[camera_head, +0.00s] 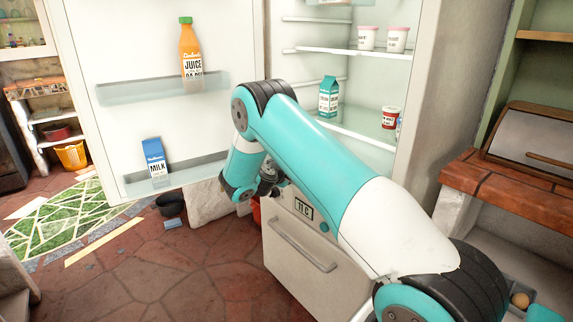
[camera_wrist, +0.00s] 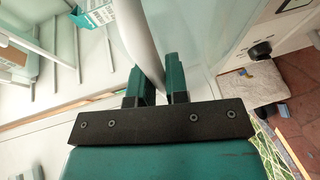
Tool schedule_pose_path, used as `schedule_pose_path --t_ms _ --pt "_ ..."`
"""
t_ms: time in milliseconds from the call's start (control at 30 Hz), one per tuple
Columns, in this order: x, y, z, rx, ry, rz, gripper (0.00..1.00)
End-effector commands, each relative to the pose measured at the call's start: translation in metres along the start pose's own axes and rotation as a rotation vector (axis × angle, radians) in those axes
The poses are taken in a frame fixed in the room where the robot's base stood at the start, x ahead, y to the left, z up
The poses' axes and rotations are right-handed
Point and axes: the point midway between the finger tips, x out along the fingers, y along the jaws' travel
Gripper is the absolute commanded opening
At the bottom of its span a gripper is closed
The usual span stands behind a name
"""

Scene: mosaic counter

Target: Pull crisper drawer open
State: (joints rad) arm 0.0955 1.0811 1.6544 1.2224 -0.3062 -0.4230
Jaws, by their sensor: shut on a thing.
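The fridge stands open, its door (camera_head: 120,95) swung to the left. My gripper (camera_wrist: 161,76) is shut on a pale curved bar (camera_wrist: 142,38), which looks like the crisper drawer's handle. The bar runs between the two teal fingers. A pale translucent panel (camera_wrist: 200,35) beside the bar looks like the drawer's front. In the head view my gripper (camera_head: 268,186) shows only in part, low in the fridge opening. My arm hides the crisper drawer there, so how far it is out cannot be told.
Door bins hold a juice bottle (camera_head: 191,58) and a milk carton (camera_head: 153,158). Fridge shelves carry a teal carton (camera_head: 328,97), a red-and-white cup (camera_head: 390,117) and pink-lidded tubs. A lower front with a handle (camera_head: 305,246) sits below. A dark bowl (camera_head: 170,204) lies on the floor.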

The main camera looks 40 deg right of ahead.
Motion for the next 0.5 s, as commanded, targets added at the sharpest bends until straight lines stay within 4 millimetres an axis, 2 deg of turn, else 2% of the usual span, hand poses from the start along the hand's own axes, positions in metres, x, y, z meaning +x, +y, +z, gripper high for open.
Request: schedule_pose_path --t_ms 267,300,333,500 --pt "0.0007 -0.0005 0.0019 -0.002 -0.006 -0.001 0.00" --pt "0.0007 -0.0006 0.0019 -0.002 -0.006 -0.001 0.22" --pt "0.0006 -0.0005 0.0018 -0.002 -0.006 -0.001 0.24" --pt "0.0005 -0.0004 0.0011 -0.001 -0.004 -0.001 0.24"
